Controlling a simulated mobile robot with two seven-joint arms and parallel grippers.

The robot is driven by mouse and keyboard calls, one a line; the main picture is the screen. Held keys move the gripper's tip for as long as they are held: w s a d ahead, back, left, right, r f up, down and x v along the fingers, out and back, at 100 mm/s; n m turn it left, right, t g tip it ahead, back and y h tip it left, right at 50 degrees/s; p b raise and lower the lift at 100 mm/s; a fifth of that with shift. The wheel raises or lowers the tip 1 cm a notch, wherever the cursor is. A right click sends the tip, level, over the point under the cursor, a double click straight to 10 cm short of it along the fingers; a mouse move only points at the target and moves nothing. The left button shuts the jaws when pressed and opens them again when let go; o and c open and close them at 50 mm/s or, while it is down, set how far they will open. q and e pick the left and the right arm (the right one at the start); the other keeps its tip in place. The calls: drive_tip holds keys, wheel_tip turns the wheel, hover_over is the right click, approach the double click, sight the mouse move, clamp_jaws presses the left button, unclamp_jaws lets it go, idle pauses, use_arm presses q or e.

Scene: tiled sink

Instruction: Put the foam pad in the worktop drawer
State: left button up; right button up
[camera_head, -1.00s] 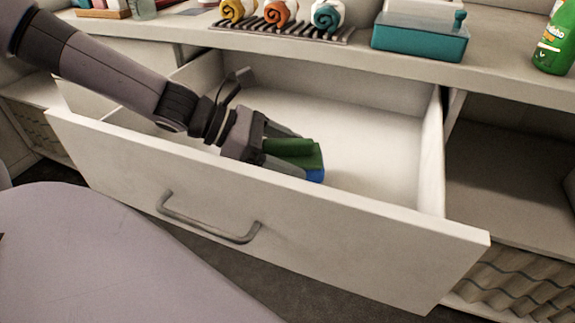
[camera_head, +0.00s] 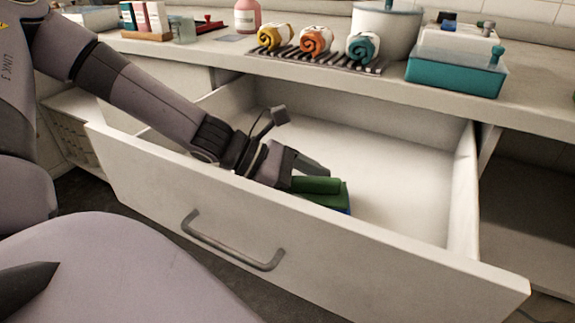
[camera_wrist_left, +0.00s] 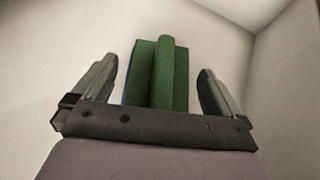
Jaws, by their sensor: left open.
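The foam pad (camera_head: 325,190) is green on top with a raised green ridge and a blue layer beneath. It is inside the pulled-out white worktop drawer (camera_head: 430,263), near the front panel. In the left wrist view the pad (camera_wrist_left: 160,75) lies between the spread fingers, with a gap on each side. My left gripper (camera_head: 308,178) reaches down over the front panel into the drawer and is open around the pad; it also shows in the left wrist view (camera_wrist_left: 158,90). The pad's near end is partly hidden by the gripper. My right gripper is not in view.
On the worktop (camera_head: 340,62) above stand a dark rack (camera_head: 315,60) with rolled towels, a teal box (camera_head: 455,77), a white pot (camera_head: 385,30) and a pink bottle (camera_head: 247,15). The drawer has a grey handle (camera_head: 232,245). The rest of its floor is clear.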

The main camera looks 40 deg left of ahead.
use_arm(q)
drive_tip(key=p+v, duration=0.5)
drive_tip(key=v, duration=0.6)
drive_tip(key=shift+w, duration=0.1)
drive_tip(key=shift+s+a+r, duration=0.2)
drive_tip(key=shift+s+a, duration=0.15)
drive_tip(key=shift+a, duration=0.05)
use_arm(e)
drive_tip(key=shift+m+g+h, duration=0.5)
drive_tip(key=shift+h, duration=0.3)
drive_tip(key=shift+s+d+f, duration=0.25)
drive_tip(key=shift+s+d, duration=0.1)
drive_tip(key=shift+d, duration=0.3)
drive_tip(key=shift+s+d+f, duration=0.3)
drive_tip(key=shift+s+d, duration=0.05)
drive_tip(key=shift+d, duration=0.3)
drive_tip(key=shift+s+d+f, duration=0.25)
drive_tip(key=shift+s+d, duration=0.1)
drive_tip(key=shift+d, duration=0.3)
